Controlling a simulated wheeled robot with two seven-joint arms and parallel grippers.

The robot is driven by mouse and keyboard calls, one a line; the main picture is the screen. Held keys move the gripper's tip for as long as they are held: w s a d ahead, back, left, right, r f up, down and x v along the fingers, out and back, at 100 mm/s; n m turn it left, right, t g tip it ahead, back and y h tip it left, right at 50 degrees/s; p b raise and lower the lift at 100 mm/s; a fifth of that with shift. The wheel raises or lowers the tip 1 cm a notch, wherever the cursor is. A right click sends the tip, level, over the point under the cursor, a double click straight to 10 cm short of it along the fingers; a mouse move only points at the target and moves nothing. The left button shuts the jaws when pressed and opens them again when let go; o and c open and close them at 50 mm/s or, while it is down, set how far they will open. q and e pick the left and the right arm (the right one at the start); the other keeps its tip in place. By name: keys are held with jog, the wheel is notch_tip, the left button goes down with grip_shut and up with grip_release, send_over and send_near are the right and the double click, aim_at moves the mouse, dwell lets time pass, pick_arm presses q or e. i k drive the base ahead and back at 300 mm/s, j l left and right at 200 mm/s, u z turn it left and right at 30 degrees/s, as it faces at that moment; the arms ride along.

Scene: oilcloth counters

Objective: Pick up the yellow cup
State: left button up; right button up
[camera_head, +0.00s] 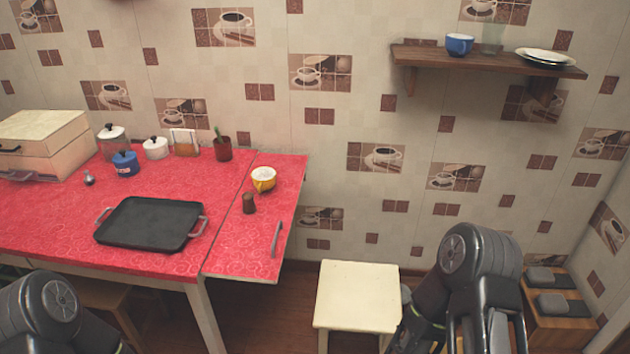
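The yellow cup (263,179) stands upright on the right leaf of the red oilcloth table, near its back right part. It has a yellow outside and a pale rim and inside. Its handle appears to face the front left. Dark links of my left arm show at the lower left and of my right arm at the lower right. Both grippers are outside the picture, and neither arm is near the cup.
A black griddle tray (150,224) lies left of the cup on the red table (60,235). A brown pot (223,149), jars and a box stand behind. A cream stool (358,297) stands right of the table. A shelf (480,58) holds a blue cup (459,44) and plates.

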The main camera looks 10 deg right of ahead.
aim_at(264, 178)
jog(key=i+l, duration=0.1)
jog(key=i, duration=0.9)
jog(key=z, duration=1.45)
